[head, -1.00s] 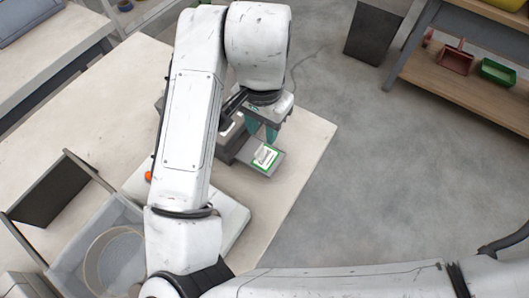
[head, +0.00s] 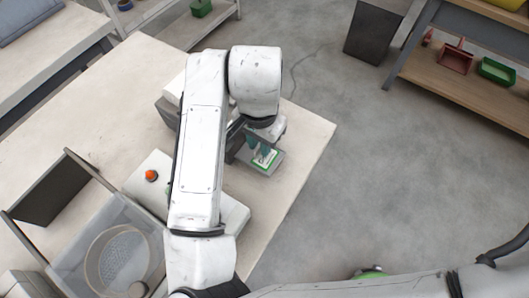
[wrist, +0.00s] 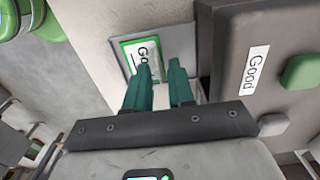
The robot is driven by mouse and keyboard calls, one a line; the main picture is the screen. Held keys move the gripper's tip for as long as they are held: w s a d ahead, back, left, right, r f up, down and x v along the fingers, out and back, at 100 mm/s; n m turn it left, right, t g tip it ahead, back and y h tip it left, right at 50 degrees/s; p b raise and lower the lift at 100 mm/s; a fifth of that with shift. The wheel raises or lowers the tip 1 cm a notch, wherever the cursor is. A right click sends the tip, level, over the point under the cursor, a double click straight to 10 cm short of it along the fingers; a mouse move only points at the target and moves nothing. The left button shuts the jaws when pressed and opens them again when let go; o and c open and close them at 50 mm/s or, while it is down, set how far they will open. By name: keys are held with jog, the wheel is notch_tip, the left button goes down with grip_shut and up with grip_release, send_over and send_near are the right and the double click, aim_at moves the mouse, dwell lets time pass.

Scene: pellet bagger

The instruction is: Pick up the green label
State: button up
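The green label (head: 265,158), a small white card with a green border, lies on a small grey plate (head: 262,167) at the front of a dark grey machine. In the wrist view the label (wrist: 130,50) shows the word "Good", partly covered by one finger. My gripper (head: 259,146) is just above the label, fingers pointing down. In the wrist view my gripper (wrist: 160,64) has two teal fingers with a gap between them and nothing visibly held. Whether the fingertips touch the label, I cannot tell.
The dark machine (wrist: 228,60) beside the plate bears a white "Good" sign (wrist: 254,70) and a green button (wrist: 302,71). In the head view, an orange-red button (head: 151,175) and a bin with a round sieve (head: 122,258) are at left. Table (head: 285,150) is bare right of the plate.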

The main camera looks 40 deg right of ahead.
grip_shut()
jog(key=shift+r, duration=0.1)
dwell(0.3)
